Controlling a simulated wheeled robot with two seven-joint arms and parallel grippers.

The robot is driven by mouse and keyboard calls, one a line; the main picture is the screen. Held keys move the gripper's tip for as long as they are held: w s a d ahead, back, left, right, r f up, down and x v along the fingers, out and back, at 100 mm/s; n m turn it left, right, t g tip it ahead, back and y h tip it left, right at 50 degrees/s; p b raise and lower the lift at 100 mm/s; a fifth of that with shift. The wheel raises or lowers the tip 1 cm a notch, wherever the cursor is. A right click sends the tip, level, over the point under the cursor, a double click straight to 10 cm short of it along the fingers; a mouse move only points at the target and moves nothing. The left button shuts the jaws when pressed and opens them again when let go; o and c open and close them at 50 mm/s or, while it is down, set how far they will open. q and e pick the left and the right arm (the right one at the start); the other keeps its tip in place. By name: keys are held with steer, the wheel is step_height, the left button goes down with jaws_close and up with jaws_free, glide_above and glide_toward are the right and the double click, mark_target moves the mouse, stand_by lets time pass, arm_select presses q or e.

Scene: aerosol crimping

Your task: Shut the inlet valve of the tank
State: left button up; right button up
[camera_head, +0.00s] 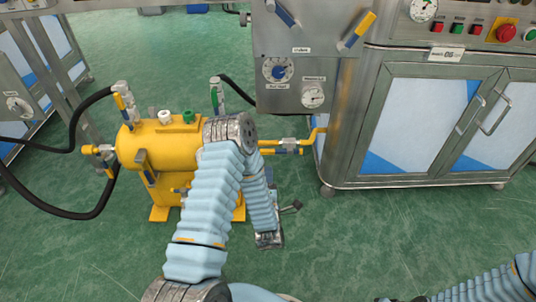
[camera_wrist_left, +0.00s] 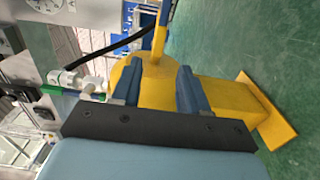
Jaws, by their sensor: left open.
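The yellow tank (camera_head: 160,143) stands on the floor at left centre in the head view. I cannot tell which is the inlet valve. My left gripper (camera_wrist_left: 158,80) is open in the wrist view, its blue fingers in front of the yellow tank body (camera_wrist_left: 155,97). My left arm hides part of the tank in the head view. My right gripper is out of view.
Black hoses (camera_head: 75,140) run to the tank from the left. A steel machine panel (camera_head: 300,60) with gauges hangs behind at the right, beside a cabinet (camera_head: 415,118).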

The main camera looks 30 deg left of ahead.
mark_target(267, 150)
arm_select(q)
steer(key=x, duration=1.2)
steer(key=shift+w, duration=0.15)
steer(key=shift+c, duration=0.2)
jaws_close()
